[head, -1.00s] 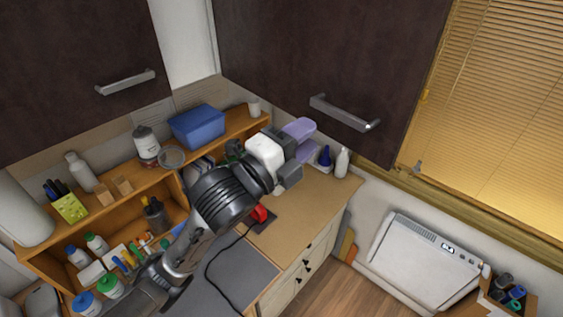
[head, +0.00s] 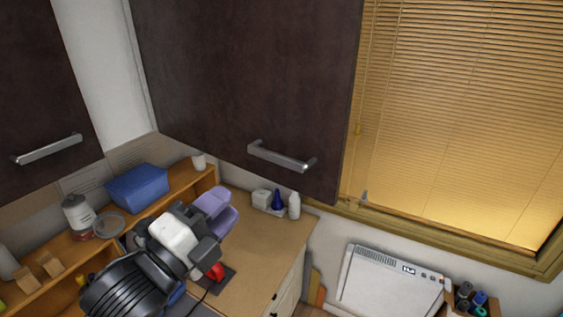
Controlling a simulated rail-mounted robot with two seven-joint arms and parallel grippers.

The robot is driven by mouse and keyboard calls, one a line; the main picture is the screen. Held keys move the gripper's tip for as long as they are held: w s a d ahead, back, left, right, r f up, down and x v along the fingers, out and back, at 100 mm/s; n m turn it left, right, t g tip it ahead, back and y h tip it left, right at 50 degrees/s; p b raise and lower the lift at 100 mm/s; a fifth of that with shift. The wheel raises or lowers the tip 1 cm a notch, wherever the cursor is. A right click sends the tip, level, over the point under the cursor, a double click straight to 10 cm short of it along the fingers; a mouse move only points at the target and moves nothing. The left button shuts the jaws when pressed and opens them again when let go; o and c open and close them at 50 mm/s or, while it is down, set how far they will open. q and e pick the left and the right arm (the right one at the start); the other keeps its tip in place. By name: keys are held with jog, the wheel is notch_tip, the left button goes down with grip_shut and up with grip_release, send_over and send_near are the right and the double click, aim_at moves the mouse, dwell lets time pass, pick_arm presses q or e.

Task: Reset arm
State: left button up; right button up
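My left gripper (head: 213,214) is at the lower left of the head view, above the wooden worktop and in front of the shelf. It has a white and dark grey body. Two purple pieces stick out at its front end, close together. I cannot tell whether they are its fingers or something held between them. My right gripper is not in view.
The shelf (head: 187,181) holds a blue box (head: 137,186), a jar (head: 78,214) and a white cup (head: 199,161). Bottles (head: 294,206) stand at the back of the worktop (head: 262,248). Dark cupboards with handles (head: 282,158) hang above. A white heater (head: 385,285) is right.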

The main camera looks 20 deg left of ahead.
pick_arm(q)
jog(key=w+a+f+n+g+y, duration=0.1)
jog(key=a+f+n+g+y, duration=0.35)
jog(key=n, duration=1.15)
jog(key=s+f+n+g+y, duration=0.2)
jog(key=s+f+g, duration=0.15)
jog(key=f, duration=1.65)
jog(key=s+d+f+n+g+h+p, duration=0.1)
jog(key=s+d+f+g, duration=0.2)
jog(key=s+f, duration=1.8)
jog(key=s+g, duration=0.2)
jog(key=g, duration=0.2)
jog(key=shift+d+g+p, duration=0.2)
jog(key=shift+g+p, duration=0.15)
jog(key=shift+g, duration=0.05)
